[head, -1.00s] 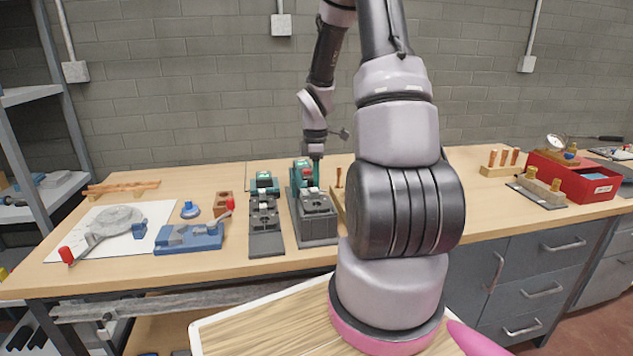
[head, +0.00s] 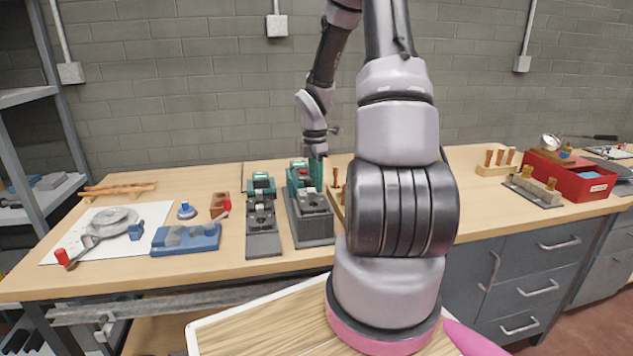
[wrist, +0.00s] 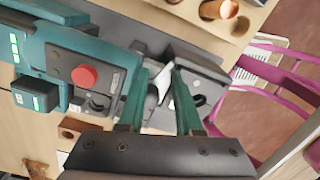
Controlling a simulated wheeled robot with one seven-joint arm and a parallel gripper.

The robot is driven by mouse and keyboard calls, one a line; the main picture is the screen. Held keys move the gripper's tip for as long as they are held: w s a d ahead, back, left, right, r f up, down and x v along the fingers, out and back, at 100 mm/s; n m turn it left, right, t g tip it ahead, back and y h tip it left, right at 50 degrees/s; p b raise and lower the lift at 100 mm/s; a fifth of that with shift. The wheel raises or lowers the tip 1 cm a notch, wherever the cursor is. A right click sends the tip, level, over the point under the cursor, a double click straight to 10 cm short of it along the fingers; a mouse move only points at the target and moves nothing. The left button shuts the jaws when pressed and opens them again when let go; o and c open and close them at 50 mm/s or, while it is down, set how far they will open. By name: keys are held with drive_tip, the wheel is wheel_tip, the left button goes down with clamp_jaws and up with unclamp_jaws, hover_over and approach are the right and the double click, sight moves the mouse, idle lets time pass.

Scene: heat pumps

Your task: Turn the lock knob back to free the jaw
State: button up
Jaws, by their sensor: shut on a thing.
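A teal machine head with a red button (wrist: 84,76) and a dark panel fills the left of the wrist view. Beside it is a grey jaw block (wrist: 205,78) with a dark round hole. My gripper (wrist: 160,72) has its teal fingers on either side of a small pale piece, which looks like the lock knob (wrist: 158,88). The fingers are shut on it; their exact contact is partly hidden. In the head view my gripper (head: 317,170) reaches down to the right of two dark-based machines (head: 310,220), at its teal head.
A second similar machine (head: 263,225) stands close on the left. A blue fixture (head: 186,240) with a red-tipped handle lies further left. A wooden rack (wrist: 215,15) with copper pieces is close beside the machine. A red bin (head: 575,180) stands far right.

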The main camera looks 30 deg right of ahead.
sight(307, 179)
drive_tip(key=o, duration=0.7)
drive_tip(key=shift+w+a+r+n, duration=0.15)
drive_tip(key=shift+w+a, duration=0.2)
drive_tip(key=shift+a, duration=0.2)
drive_tip(key=shift+w+a+n, duration=0.15)
drive_tip(key=shift+w+a, duration=0.15)
drive_tip(key=shift+a, duration=0.25)
drive_tip(key=shift+w+d+r, duration=0.1)
drive_tip(key=shift+w+r, duration=0.2)
drive_tip(key=shift+r, duration=0.25)
drive_tip(key=r, duration=0.1)
drive_tip(key=a+r, duration=0.1)
drive_tip(key=r, duration=0.1)
drive_tip(key=shift+s+d+r, duration=0.2)
drive_tip(key=shift+r, duration=0.5)
drive_tip(key=shift+s+d+r, duration=0.15)
drive_tip(key=shift+d+r, duration=0.05)
drive_tip(key=shift+r, duration=0.45)
